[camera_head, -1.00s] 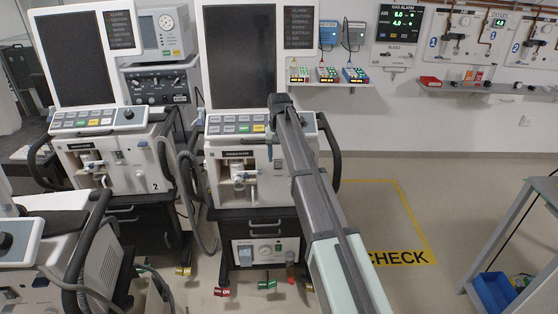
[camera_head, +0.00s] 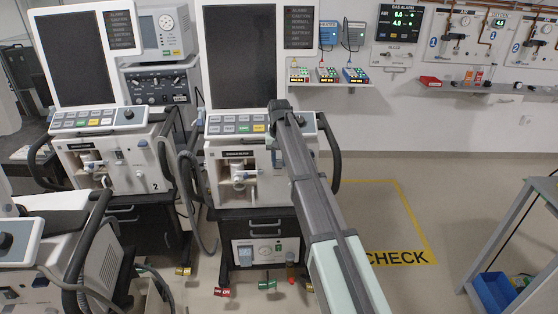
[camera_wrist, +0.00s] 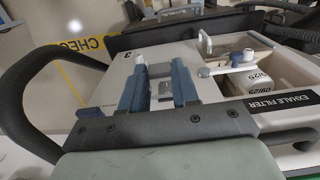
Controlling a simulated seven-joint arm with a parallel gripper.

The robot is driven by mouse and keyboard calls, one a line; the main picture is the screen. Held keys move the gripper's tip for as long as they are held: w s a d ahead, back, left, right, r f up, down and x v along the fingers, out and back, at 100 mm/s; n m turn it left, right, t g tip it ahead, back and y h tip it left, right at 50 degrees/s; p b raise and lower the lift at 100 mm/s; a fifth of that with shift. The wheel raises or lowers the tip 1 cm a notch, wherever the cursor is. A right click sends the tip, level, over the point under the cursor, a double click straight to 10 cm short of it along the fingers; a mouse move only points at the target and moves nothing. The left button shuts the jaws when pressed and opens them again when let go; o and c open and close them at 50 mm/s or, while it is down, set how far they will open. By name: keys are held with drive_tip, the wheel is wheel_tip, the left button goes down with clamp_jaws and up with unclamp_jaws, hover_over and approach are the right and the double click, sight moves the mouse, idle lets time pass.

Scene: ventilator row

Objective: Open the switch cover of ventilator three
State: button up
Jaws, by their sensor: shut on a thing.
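Ventilator three (camera_head: 225,165) stands in the middle of the head view, its front panel partly hidden by my arm. In the wrist view its panel (camera_wrist: 115,88) carries the number 3 and an EXHALE FILTER label. My gripper (camera_wrist: 160,80) is at this panel, one blue finger on each side of a small pale switch cover (camera_wrist: 164,90), shut on it. The cover is mostly hidden between the fingers, and I cannot tell how far it is raised. In the head view my gripper (camera_head: 276,158) shows only as a bluish bit beside the arm.
Beside the fingers is the exhale filter recess (camera_wrist: 245,68) with a white canister and lever. A dark curved handle (camera_wrist: 30,85) is at the left of the wrist view. Ventilator two (camera_head: 120,165) stands to the left. Floor (camera_head: 385,215) is free on the right.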

drive_tip(key=shift+c, duration=1.4)
drive_tip(key=shift+w+r+g, duration=0.2)
drive_tip(key=shift+w+g, duration=0.15)
drive_tip(key=shift+g, duration=0.05)
clamp_jaws()
drive_tip(key=shift+r+g, duration=0.15)
drive_tip(key=shift+g, duration=0.15)
drive_tip(key=o, duration=1)
unclamp_jaws()
drive_tip(key=r, duration=0.4)
drive_tip(key=w+r, duration=0.1)
drive_tip(key=r, duration=0.8)
drive_tip(key=shift+w+a+r, duration=0.1)
drive_tip(key=shift+w+r, duration=0.15)
drive_tip(key=shift+r, duration=0.1)
